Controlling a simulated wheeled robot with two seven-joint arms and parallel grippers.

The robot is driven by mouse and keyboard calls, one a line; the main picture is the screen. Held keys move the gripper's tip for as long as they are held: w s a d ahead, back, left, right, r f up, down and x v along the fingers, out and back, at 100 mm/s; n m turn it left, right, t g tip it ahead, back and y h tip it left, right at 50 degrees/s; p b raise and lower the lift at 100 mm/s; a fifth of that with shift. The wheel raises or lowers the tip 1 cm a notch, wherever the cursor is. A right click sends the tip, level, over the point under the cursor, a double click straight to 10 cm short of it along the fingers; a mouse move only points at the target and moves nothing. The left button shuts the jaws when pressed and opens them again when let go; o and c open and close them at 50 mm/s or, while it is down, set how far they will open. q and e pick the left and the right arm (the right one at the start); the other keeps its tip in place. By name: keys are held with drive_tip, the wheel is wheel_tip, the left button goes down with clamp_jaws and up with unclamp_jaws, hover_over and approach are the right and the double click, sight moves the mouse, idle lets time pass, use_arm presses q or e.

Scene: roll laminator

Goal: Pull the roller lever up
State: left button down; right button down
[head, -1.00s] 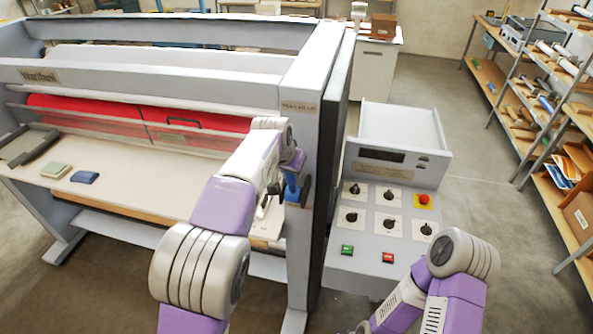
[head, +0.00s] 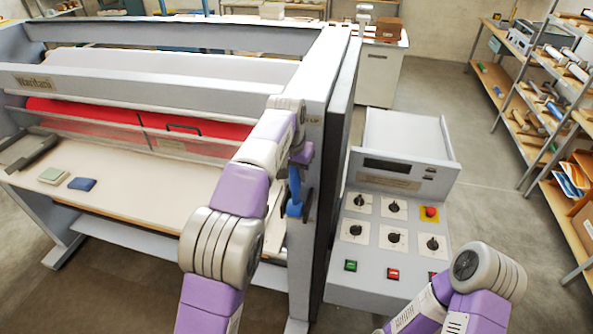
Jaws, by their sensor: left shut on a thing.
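The roller lever (head: 294,195) shows as a blue piece on the front of the laminator's right-hand post (head: 312,120). It stands roughly upright, with dark parts beside its lower end. My left arm reaches up from the bottom, and its wrist bends down over the lever. My left gripper (head: 297,168) is at the lever's upper part, shut on it. Its fingertips are mostly hidden behind my own arm, so the exact grip does not show. My right forearm is at the lower right, and its gripper is out of the picture.
The control console (head: 385,235) with knobs, a red stop button (head: 429,212) and green and red buttons stands right of the post. The feed table (head: 120,190) carries a green pad (head: 53,175) and a blue pad (head: 82,184). Shelves (head: 540,110) line the far right.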

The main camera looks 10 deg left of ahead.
use_arm(q)
drive_tip(key=c, duration=1.2)
unclamp_jaws()
drive_tip(key=shift+r, duration=0.1)
drive_tip(key=o, duration=0.4)
drive_tip(key=shift+w, duration=0.2)
drive_tip(key=shift+o, duration=0.2)
drive_tip(key=shift+s, duration=0.1)
drive_tip(key=shift+r, duration=0.15)
drive_tip(key=v, duration=0.7)
